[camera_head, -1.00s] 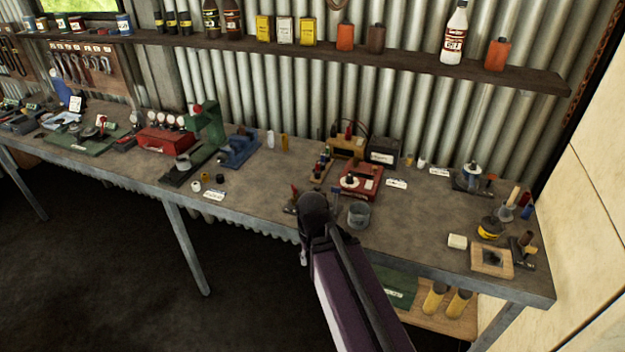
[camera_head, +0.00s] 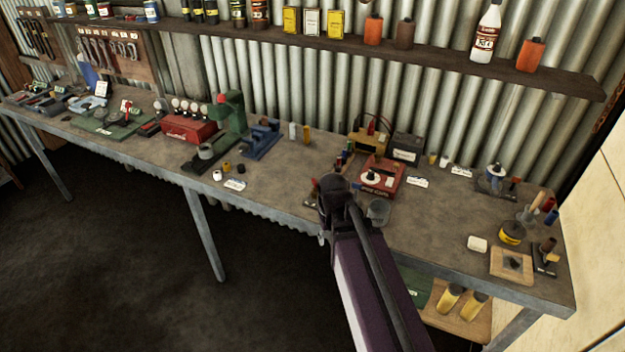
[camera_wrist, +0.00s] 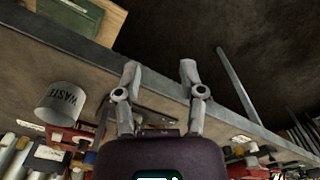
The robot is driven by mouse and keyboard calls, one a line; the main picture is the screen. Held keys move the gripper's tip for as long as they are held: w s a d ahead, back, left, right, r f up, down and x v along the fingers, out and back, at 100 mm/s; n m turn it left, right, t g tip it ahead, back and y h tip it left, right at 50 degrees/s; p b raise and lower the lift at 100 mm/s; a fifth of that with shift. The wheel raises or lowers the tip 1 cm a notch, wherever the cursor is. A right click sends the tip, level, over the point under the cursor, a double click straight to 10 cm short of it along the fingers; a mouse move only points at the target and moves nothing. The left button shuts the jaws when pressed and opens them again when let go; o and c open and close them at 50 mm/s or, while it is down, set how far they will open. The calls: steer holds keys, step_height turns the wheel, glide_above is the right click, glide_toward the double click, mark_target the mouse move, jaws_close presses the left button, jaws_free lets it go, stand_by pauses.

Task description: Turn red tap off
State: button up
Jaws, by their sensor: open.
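A small red handle (camera_head: 126,105) stands up from a green board (camera_head: 104,121) at the left part of the bench; it may be the red tap, but it is too small to be sure. A red knob (camera_head: 222,98) also tops the green press-like stand. My gripper (camera_wrist: 159,68) is open and empty in the wrist view, with the bench edge behind its two spread fingers. In the head view its fingers are mostly hidden by my wrist, near the bench's front edge, far right of the green board. No tap can be made out in the wrist view.
A grey pot (camera_head: 378,211) is close beside my wrist; its WASTE label shows in the wrist view (camera_wrist: 62,101). A red box (camera_head: 381,178) stands behind it. A red gauge box (camera_head: 188,129) and blue vice (camera_head: 262,140) stand farther left. The floor before the bench (camera_head: 110,230) is clear.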

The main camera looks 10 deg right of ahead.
step_height(320, 180, up, 12)
steer(key=n+p, duration=0.2)
steer(key=p, duration=1)
glide_above(315, 181)
steer(key=shift+w+r, duration=0.15)
steer(key=shift+r, duration=0.05)
steer(key=shift+f+b, duration=0.15)
steer(key=shift+b, duration=0.2)
step_height(315, 181, down, 14)
steer(key=b, duration=1.3)
steer(key=shift+r, duration=0.25)
jaws_close()
